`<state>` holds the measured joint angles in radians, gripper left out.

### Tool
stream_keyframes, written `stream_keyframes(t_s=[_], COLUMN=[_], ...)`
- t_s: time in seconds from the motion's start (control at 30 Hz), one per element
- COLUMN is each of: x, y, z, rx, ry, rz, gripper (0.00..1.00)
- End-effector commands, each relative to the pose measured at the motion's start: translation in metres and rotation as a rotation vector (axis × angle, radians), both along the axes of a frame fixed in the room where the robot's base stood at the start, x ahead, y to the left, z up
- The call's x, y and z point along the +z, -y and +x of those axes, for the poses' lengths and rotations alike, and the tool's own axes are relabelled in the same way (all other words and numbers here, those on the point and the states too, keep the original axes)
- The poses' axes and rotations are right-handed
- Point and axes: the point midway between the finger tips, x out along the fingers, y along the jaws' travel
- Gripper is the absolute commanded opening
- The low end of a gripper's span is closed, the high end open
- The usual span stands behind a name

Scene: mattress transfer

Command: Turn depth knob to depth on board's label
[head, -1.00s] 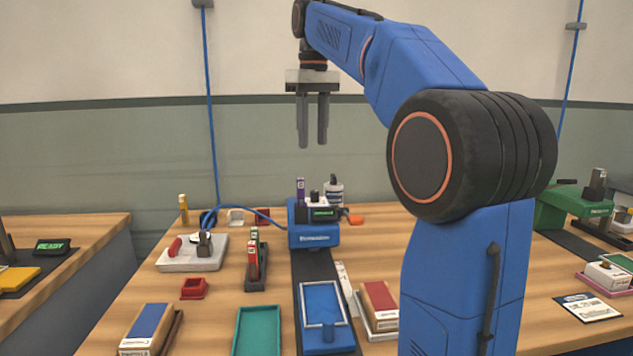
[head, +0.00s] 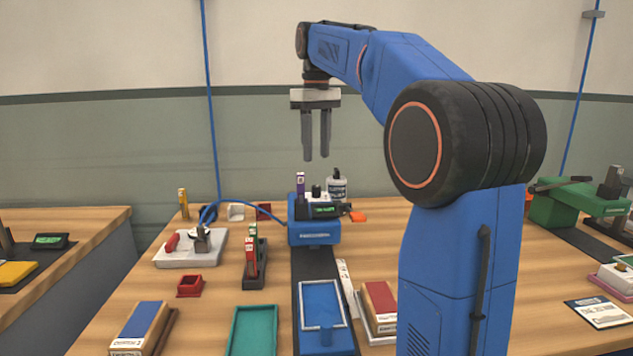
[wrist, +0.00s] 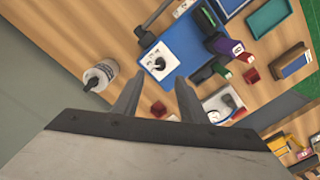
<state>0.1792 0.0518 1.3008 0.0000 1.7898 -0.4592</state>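The blue machine (head: 314,233) stands at the back middle of the table, with a small lit green display (head: 323,210). A black knob (wrist: 159,63) sits on a white dial plate (wrist: 150,56) on its top; its pointer setting is too small to read. The knob also shows in the head view (head: 316,190). My gripper (head: 316,158) is open and empty, fingers down, above the machine and apart from it. In the wrist view, the fingertips (wrist: 158,83) appear just beside the dial plate. The blue-topped board (head: 143,322) at front left has a label, unreadable here.
A white bottle (head: 337,189) stands behind the machine. A purple-labelled upright piece (head: 300,184) is close to the knob. A black rail with a blue tray (head: 322,306) runs forward. A red-topped block (head: 381,300) and green tray (head: 253,330) lie nearby.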

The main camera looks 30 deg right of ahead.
Motion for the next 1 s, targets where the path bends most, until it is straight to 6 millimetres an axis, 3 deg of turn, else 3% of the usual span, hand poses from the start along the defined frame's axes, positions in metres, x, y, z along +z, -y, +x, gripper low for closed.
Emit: stream_keyframes(t_s=[0.3, 0.5, 0.97, 1.0], x=[-0.056, -0.08, -0.09, -0.09], y=[0.0, 0.0, 0.0, 0.0], z=[-0.001, -0.001, 0.0, 0.0], rx=[0.0, 0.0, 0.0, 0.0], ry=[-0.002, 0.0, 0.001, 0.001], rz=[0.0, 0.0, 0.0, 0.0], gripper=[0.39, 0.39, 0.39, 0.32])
